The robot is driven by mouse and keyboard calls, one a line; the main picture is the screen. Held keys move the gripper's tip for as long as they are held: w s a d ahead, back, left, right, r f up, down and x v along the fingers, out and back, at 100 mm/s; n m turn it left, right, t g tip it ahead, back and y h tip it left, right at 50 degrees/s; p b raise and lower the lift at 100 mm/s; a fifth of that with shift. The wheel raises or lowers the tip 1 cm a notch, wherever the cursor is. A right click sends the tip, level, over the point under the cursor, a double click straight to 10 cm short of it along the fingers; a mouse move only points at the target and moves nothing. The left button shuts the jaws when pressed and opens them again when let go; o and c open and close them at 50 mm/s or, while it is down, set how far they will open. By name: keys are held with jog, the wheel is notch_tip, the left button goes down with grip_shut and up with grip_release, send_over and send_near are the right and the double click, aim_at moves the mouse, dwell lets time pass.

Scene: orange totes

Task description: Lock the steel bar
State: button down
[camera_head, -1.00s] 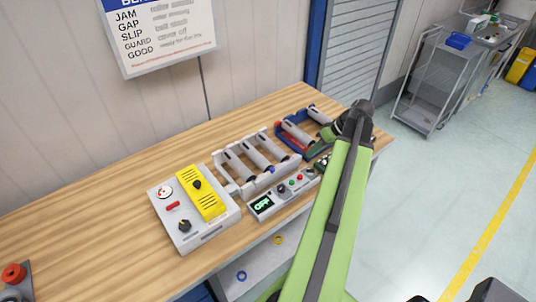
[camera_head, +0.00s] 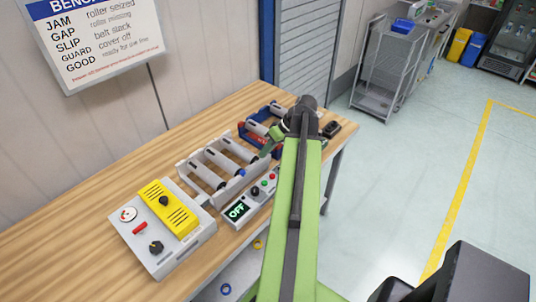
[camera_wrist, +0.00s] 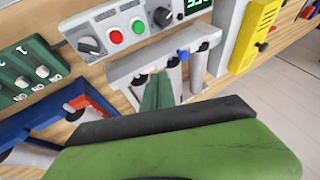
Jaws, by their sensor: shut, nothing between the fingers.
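A grey roller frame (camera_head: 208,173) stands on the bench with several steel rollers (camera_head: 222,163) lying across it. A small blue tab (camera_head: 241,172) sits on its front rail; this tab also shows in the wrist view (camera_wrist: 183,55). I cannot tell which steel piece is the bar, or whether it is locked. My gripper (camera_head: 268,150) is shut and empty at the right end of the frame. In the wrist view, the green fingers of my gripper (camera_wrist: 157,95) are over the frame, beside its rollers. I cannot tell if they touch it. My green arm hides part of the bench.
A control box (camera_head: 252,203) with an OFF display stands before the frame. A grey box with a yellow cover (camera_head: 168,208) is at left. A blue and red holder (camera_head: 256,128) is behind my gripper. A green switch box (camera_wrist: 30,70) shows in the wrist view. Left bench is clear.

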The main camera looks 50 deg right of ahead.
aim_at(251, 168)
jog(key=b+x, duration=0.2)
jog(key=x, duration=0.2)
jog(key=shift+f+b, duration=0.4)
jog(key=shift+f, duration=0.05)
jog(key=a, duration=0.2)
jog(key=w+a, duration=0.1)
jog(key=shift+a, duration=0.4)
